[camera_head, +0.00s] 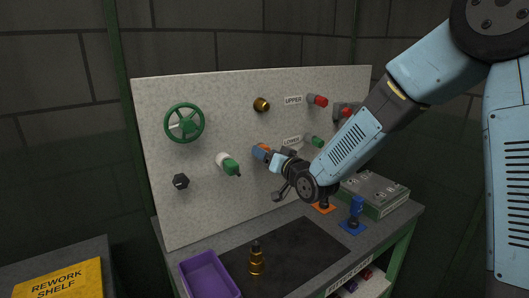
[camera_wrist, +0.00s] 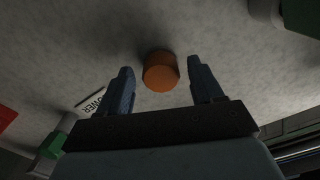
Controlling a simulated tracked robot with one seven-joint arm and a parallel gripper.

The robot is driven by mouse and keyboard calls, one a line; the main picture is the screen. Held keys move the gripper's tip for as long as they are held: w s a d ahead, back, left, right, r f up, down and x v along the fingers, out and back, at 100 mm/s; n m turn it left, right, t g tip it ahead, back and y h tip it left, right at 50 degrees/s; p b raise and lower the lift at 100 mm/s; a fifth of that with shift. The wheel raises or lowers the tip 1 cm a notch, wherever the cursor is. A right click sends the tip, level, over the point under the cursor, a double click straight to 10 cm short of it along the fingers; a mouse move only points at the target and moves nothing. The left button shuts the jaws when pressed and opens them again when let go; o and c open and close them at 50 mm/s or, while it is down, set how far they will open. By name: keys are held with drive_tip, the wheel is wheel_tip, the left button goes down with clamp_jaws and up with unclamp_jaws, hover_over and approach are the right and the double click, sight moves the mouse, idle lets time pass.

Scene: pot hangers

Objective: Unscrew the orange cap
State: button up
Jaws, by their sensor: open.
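The orange cap (camera_wrist: 161,72) is a short round cylinder on the speckled board. In the wrist view it sits between my two fingertips and a little beyond them, with gaps on both sides. My gripper (camera_wrist: 161,88) is open and empty, pointing at the board. I cannot tell from these views whether the fingertips overlap the cap's depth.
The upright board (camera_head: 210,110) carries a green handwheel (camera_head: 184,123), a brass fitting (camera_head: 261,104), a white-and-green fitting (camera_head: 228,164), a black knob (camera_head: 181,181) and red and green fittings. On the bench stand a purple bin (camera_head: 209,274), a brass piece (camera_head: 256,260) and a blue part (camera_head: 355,210).

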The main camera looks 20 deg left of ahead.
drive_tip(key=m, duration=0.7)
idle(0.5)
drive_tip(key=c, duration=1.1)
drive_tip(key=n, duration=2.1)
drive_tip(key=shift+s+n, duration=0.15)
drive_tip(key=shift+n, duration=0.15)
drive_tip(key=shift+c, duration=0.2)
drive_tip(key=o, duration=1.3)
